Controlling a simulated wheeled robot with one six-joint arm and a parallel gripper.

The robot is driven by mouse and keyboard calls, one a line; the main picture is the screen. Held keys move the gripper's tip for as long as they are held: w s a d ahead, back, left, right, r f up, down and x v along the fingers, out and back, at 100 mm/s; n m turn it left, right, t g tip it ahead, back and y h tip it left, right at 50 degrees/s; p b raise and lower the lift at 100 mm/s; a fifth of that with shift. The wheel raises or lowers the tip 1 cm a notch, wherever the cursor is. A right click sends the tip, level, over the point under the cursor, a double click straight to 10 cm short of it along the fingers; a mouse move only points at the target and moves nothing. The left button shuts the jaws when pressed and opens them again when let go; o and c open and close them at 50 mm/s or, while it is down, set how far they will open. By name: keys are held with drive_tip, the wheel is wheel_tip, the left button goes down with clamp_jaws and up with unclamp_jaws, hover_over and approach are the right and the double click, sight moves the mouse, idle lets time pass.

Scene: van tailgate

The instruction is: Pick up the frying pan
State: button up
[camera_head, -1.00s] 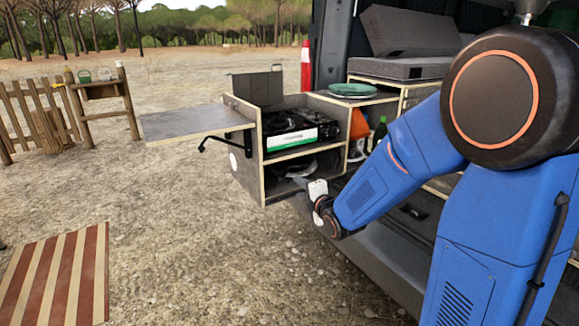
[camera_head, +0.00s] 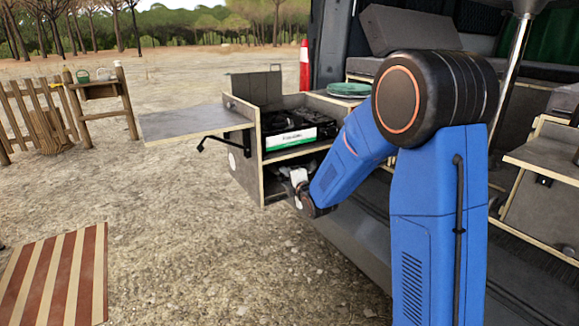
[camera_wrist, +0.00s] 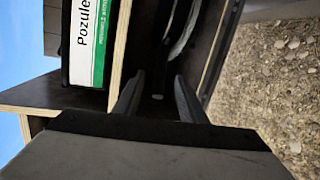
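The frying pan (camera_wrist: 184,32) shows in the wrist view as a dark curved shape with a pale rim, inside the lower shelf compartment. A dark bar with a small light spot, apparently its handle (camera_wrist: 157,96), lies between the fingers of my gripper (camera_wrist: 158,82). The fingers stand apart, one on either side of it, and I see no clear contact. In the head view my gripper (camera_head: 297,176) is at the mouth of the lower compartment. There the pan is mostly hidden by my gripper and the shadow.
The shelf unit (camera_head: 246,178) has board edges close around my gripper. A stove with a green-white label (camera_head: 292,139) sits on the shelf above. A fold-out side table (camera_head: 195,122) extends left. Open gravel lies in front; the van floor is to the right.

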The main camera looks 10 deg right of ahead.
sight(283, 175)
drive_tip(key=shift+x, duration=2.2)
drive_tip(key=shift+d, duration=0.15)
clamp_jaws()
drive_tip(key=shift+r, duration=0.1)
